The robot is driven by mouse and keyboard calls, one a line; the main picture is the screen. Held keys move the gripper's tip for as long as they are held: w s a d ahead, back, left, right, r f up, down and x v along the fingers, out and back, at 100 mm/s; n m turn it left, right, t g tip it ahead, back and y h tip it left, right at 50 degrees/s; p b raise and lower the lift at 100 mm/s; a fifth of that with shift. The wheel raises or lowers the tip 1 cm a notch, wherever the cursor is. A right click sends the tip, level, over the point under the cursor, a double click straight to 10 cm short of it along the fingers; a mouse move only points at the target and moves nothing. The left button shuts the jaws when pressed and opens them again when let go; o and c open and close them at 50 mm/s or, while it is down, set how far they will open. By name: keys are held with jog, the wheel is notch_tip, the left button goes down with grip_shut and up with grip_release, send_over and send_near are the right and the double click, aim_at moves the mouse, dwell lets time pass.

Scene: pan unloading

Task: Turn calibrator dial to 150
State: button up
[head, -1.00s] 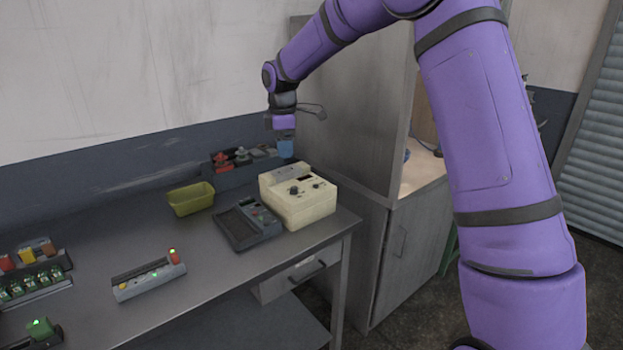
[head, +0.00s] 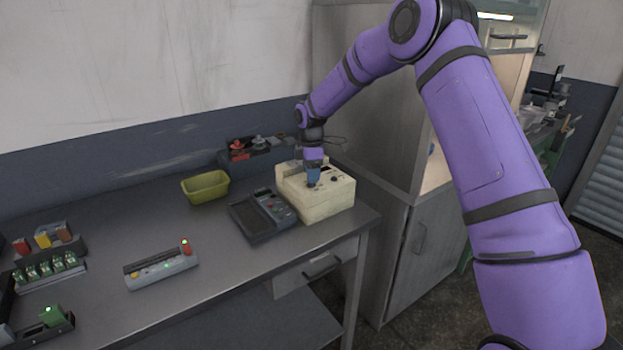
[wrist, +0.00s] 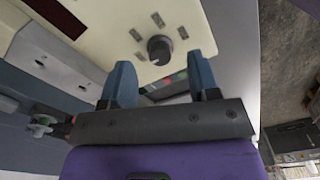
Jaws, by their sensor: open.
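The calibrator (head: 326,203) is a cream box with a sloped top at the right end of the grey bench. In the wrist view its cream panel (wrist: 112,37) carries a dark round dial (wrist: 160,48) with a pale mark and small labels around it. My gripper (head: 313,183) points down over the box's top. In the wrist view my gripper (wrist: 163,82) has two blue-grey fingers spread apart, with nothing between them. The dial lies just beyond the fingertips, roughly centred between them. In the head view the gripper hides the dial, and I cannot read its setting.
A yellow-green bin (head: 205,187) and a rack with red and grey parts (head: 250,148) stand behind. A tall grey cabinet (head: 365,105) stands close at the right.

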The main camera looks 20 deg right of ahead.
jog(key=shift+f, duration=1.25)
jog(key=shift+c, duration=0.4)
jog(key=c, duration=0.8)
